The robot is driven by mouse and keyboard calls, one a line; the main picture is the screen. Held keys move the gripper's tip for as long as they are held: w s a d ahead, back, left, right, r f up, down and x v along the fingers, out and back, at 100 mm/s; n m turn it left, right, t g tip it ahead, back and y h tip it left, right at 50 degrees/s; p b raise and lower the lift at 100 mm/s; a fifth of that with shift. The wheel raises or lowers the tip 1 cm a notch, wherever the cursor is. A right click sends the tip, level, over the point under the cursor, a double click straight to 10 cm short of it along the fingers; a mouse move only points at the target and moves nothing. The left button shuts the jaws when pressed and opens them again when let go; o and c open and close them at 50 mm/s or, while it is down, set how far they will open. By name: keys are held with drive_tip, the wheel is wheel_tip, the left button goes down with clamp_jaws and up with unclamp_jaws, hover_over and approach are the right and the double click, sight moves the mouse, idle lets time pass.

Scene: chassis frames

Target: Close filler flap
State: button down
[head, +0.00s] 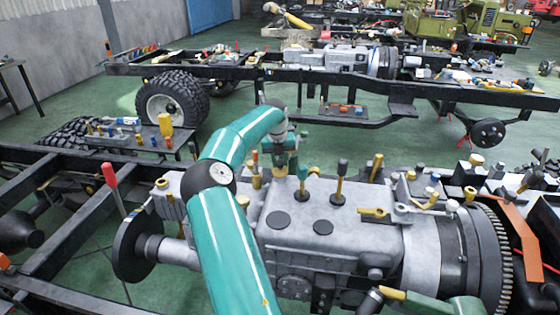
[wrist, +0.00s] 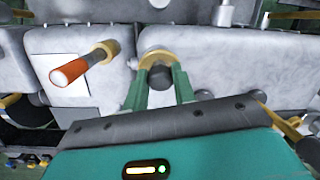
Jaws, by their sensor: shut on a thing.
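A grey engine and gearbox casing (head: 330,235) lies in the black chassis frame, and its grey surface fills the upper wrist view (wrist: 210,45). A small yellow ring-like fitting with a dark round part, which looks like the filler flap (wrist: 158,60), sits on the casing. My gripper (wrist: 160,82) reaches it with two green fingers, one on each side of the dark part, shut on it. In the head view my gripper (head: 302,182) is over the casing top, and the flap is too small to make out clearly there.
An orange-tipped handle with a yellow collar (wrist: 78,68) sticks out left of my fingers. A black-knobbed lever (head: 340,180) and a yellow handle (head: 374,213) stand on the casing. A red-topped lever (head: 113,190) rises at left. Green floor separates a second chassis (head: 330,60) behind.

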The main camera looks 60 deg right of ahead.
drive_tip(key=shift+w+d+f+g+y, duration=0.15)
drive_tip(key=shift+d+f+g+y, duration=0.3)
drive_tip(key=shift+y, duration=0.75)
drive_tip(key=c, duration=1.1)
unclamp_jaws()
drive_tip(key=shift+c, duration=0.2)
drive_tip(key=shift+w+d+r, duration=0.1)
drive_tip(key=r, duration=0.6)
drive_tip(key=shift+w+d+r, duration=0.2)
drive_tip(key=shift+a+r, duration=0.15)
drive_tip(key=shift+r, duration=0.3)
